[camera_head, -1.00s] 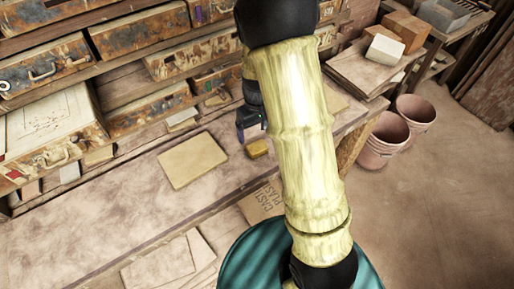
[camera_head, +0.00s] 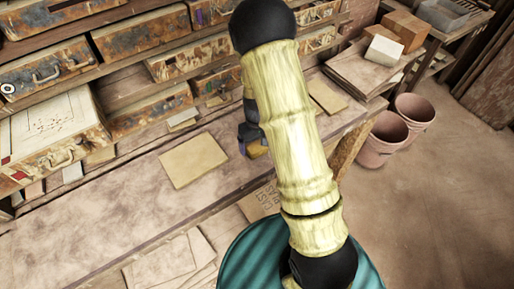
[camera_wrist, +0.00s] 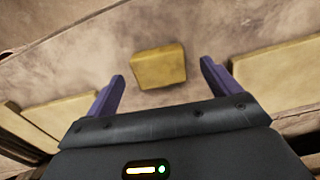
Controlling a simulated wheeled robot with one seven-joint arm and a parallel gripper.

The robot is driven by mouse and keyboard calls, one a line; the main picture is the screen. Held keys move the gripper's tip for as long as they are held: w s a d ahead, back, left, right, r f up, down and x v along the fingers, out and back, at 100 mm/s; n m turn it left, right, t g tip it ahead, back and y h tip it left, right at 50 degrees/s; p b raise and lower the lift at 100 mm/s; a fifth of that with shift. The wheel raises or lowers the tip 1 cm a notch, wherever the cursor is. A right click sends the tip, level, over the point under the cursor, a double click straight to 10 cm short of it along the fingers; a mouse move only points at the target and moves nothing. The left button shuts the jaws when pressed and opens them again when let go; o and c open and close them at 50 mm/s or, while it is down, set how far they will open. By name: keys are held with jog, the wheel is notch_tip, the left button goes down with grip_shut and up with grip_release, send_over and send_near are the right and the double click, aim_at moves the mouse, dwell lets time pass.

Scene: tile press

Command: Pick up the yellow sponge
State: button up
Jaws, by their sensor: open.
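The yellow sponge (camera_wrist: 158,68) lies on the dusty workbench. In the wrist view it shows whole, ahead of my gripper (camera_wrist: 162,86) and roughly centred between its two purple fingers. The fingers are open, with nothing between them. In the head view my gripper (camera_head: 250,146) is low over the bench.
A flat tan tile (camera_head: 194,160) lies on the bench to the left of the sponge. Rusty drawers (camera_head: 150,107) line the back of the bench. Pink buckets (camera_head: 381,141) stand on the floor to the right.

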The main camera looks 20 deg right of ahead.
aim_at(257, 147)
jog(key=shift+w+f, duration=0.15)
jog(key=shift+f, duration=1.4)
jog(key=c, duration=1.1)
